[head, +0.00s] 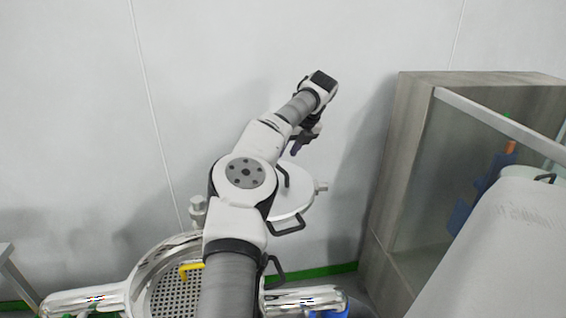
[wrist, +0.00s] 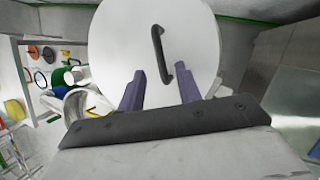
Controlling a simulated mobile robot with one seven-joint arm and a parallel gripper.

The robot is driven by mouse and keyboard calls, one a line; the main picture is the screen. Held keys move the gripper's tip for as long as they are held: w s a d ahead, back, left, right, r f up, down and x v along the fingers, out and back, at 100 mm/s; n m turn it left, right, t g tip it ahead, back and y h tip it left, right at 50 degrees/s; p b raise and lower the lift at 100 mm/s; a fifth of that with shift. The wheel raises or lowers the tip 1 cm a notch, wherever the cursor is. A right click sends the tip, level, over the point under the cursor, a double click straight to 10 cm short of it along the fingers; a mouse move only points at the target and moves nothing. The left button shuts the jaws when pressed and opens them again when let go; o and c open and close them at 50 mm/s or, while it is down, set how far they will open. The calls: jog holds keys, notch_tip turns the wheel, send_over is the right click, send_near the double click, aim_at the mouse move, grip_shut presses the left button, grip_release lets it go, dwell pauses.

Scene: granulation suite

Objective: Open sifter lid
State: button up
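The sifter (head: 140,280) is a shiny round steel body at the lower left of the head view, partly hidden by my arm. Its perforated screen (head: 165,295) shows uncovered. The round pale lid (head: 292,205) is off the opening, behind and right of it, partly hidden by my arm. The lid fills the upper middle of the wrist view (wrist: 115,40), with a black bar handle (wrist: 158,50) on its face. My gripper (wrist: 160,80) is open and empty. Its two purple fingers are spread, one each side of the handle's lower end; contact cannot be told. It also shows in the head view (head: 302,143).
A yellow handle (head: 190,269) lies over the screen. A grey cabinet with a glass front (head: 400,150) stands at the right, with a pale panel (head: 490,260) before it. The wall is close behind the lid. Blurred coloured items show at the wrist view's left.

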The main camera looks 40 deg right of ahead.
jog(key=a+v, duration=0.1)
jog(key=v, duration=0.7)
jog(key=shift+s+d+r, duration=0.2)
jog(key=shift+d+r, duration=0.05)
jog(key=shift+d, duration=0.25)
jog(key=shift+s, duration=0.1)
